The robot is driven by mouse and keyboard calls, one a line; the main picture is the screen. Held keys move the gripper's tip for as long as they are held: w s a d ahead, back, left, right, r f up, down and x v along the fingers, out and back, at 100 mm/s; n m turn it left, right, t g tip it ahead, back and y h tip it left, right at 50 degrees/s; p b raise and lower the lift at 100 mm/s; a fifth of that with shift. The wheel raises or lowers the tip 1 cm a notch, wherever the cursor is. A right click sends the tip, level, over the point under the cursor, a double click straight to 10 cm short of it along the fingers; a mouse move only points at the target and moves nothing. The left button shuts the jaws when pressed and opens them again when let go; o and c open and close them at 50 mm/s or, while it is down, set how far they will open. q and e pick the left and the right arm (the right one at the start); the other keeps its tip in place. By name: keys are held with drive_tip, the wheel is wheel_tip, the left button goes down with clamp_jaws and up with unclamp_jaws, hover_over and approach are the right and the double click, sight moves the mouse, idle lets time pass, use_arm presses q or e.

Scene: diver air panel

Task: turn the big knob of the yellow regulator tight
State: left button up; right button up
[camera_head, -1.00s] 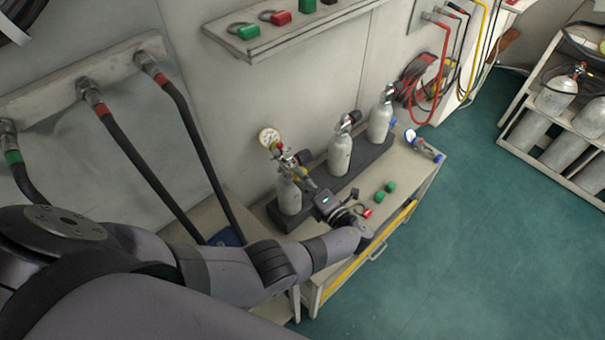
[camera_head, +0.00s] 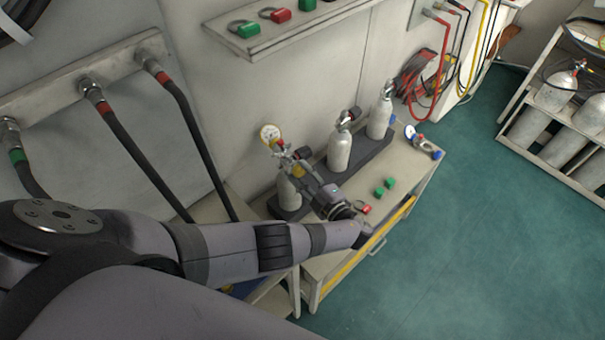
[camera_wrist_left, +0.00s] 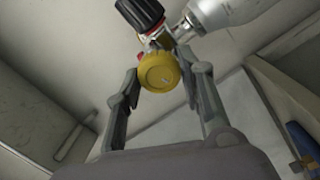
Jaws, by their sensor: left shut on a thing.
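The yellow regulator (camera_head: 298,170) sits at the top of the nearest grey cylinder (camera_head: 289,190), with a white-faced gauge (camera_head: 270,133) on its wall side. In the left wrist view its big round yellow knob (camera_wrist_left: 159,72) faces me between my fingers. A black ribbed knob with a red ring (camera_wrist_left: 140,13) is just above it. My left gripper (camera_head: 306,176) reaches the regulator from the bench's front side and is shut on the yellow knob; it also shows in the wrist view (camera_wrist_left: 165,80). My gripper partly hides the cylinder. My right gripper is not in view.
Two more cylinders (camera_head: 339,152) (camera_head: 379,118) stand in the dark rack (camera_head: 368,155). Green pieces (camera_head: 384,188), a red piece (camera_head: 364,209) and a small blue-ended fitting (camera_head: 425,147) lie on the bench (camera_head: 412,175). Hoses hang at left.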

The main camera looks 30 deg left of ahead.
use_arm(q)
drive_tip(key=shift+s+d+f+m, duration=0.1)
drive_tip(key=shift+m, duration=0.3)
drive_tip(key=o, duration=1.1)
drive_tip(key=shift+n, duration=0.5)
